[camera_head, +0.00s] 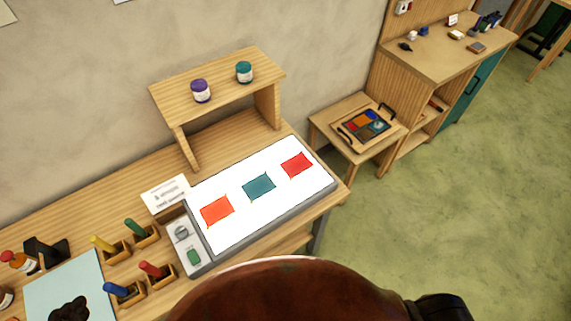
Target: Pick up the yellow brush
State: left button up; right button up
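The yellow brush (102,244) stands tilted in a small wooden holder (119,252) at the left of the workbench. Only its yellow handle shows clearly; its lower end is hidden in the holder. A green brush (135,227) stands in a holder just to its right and a little farther back. A red brush (151,268) and a blue brush (117,289) stand in holders nearer the front. Neither of my grippers is in view.
A light panel (233,239) with red, teal and orange squares lies right of the brushes. A wooden shelf (222,84) with two jars stands behind it. A pale blue mat (88,271), a black stand (45,253) and bottles (17,262) are at left.

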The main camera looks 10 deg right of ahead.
aim_at(94, 239)
jog(key=z, duration=0.3)
jog(key=k, duration=1.8)
jog(key=u, duration=0.5)
